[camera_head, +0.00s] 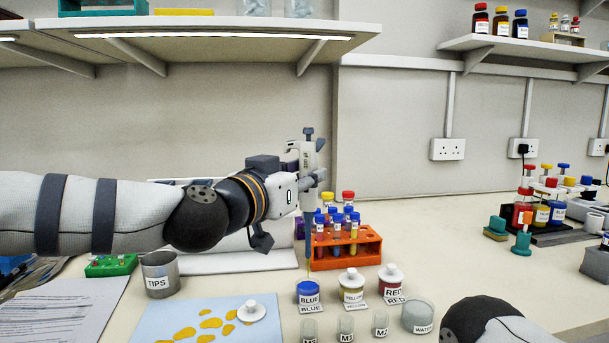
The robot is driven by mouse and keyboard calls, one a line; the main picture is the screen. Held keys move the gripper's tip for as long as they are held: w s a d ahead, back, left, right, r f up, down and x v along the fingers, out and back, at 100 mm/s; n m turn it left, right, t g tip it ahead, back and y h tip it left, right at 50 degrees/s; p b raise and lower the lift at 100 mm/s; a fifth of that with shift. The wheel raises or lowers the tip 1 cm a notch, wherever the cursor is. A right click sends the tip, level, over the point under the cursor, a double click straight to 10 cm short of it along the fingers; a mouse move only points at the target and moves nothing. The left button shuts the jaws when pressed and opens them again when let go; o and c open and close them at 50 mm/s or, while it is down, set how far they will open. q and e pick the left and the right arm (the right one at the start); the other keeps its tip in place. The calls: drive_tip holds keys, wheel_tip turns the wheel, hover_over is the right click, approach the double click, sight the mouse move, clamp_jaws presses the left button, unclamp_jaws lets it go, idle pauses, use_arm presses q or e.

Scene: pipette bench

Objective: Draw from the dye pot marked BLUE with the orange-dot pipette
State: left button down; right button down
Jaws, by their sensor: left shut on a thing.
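My left gripper (309,187) is shut on an upright pipette (308,232), whose grey plunger top shows above the fingers. Its slim shaft runs down to a thin yellowish tip over the BLUE dye pot (309,299). I cannot tell whether the tip is inside the pot or just above it. No orange dot can be made out on the pipette. The BLUE pot is open and shows blue at its mouth. A white knobbed lid (251,312) lies on the light blue mat (190,310). My right gripper is out of view.
Lidded YELLOW (352,295) and RED (392,290) pots stand right of BLUE. Small vials and the WATER pot (418,317) stand in front. An orange tube rack (370,248) is close behind, the TIPS cup (160,281) left. Free bench lies right of centre.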

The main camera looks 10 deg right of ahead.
use_arm(q)
drive_tip(key=shift+f, duration=0.15)
drive_tip(key=shift+f, duration=0.85)
drive_tip(key=shift+r, duration=0.25)
drive_tip(key=shift+f, duration=0.15)
